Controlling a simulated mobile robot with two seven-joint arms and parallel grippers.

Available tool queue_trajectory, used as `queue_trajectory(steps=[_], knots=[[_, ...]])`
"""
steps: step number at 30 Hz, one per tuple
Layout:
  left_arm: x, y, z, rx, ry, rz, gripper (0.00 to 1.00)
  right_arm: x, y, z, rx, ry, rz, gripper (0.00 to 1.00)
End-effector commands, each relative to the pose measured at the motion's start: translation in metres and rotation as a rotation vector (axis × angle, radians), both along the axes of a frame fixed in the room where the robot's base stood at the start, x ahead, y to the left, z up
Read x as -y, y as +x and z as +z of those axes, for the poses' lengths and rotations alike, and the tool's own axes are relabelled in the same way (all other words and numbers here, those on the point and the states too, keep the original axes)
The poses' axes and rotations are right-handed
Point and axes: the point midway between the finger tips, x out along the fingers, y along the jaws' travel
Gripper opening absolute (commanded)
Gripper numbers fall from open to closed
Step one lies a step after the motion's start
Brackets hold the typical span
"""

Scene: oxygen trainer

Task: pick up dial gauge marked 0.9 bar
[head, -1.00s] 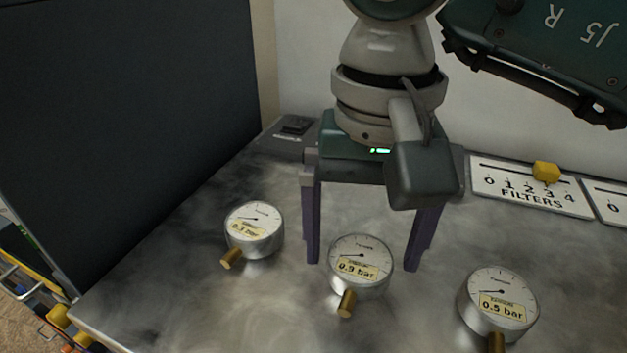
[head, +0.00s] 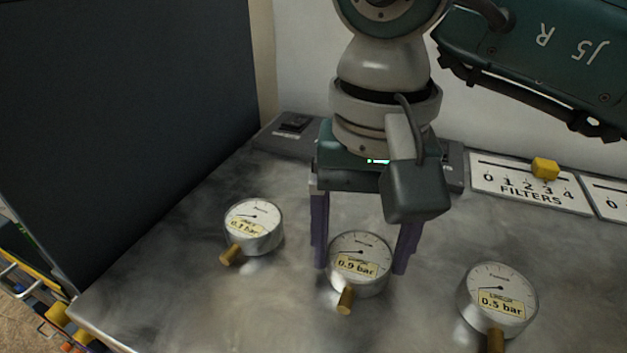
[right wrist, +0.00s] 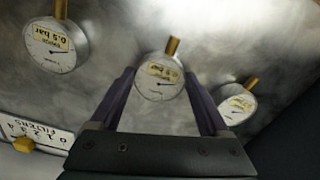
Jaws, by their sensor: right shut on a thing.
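The dial gauge marked 0.9 bar (head: 358,247) lies face up on the grey tabletop, its brass stem toward the front. My right gripper (head: 360,267) comes down over it from behind, one purple finger on each side. It is shut on the gauge, which still appears to rest on the table. In the right wrist view the same gauge (right wrist: 158,86) sits between the fingertips (right wrist: 160,72), stem pointing up in the picture. My left gripper is not in view.
A gauge with a hard-to-read label (head: 253,222) lies to the left; a 0.5 bar gauge (head: 498,285) lies to the right. A FILTERS scale plate (head: 530,190) with a yellow slider (head: 545,168) is at the back right. A dark panel (head: 120,120) stands left.

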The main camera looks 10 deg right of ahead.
Motion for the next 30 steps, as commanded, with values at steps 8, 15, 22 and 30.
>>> queue_trajectory(steps=[8,15,22,30], knots=[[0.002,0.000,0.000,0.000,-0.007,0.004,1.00,0.000,0.000,0.001,0.001,0.001,0.000,0.09],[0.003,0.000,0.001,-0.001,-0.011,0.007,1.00,0.000,0.001,0.007,0.003,0.002,0.001,0.09],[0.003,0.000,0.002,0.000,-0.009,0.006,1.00,0.000,0.002,0.044,0.008,0.002,0.001,0.09],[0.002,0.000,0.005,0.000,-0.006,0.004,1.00,0.000,0.002,0.129,0.011,-0.001,0.001,0.09]])
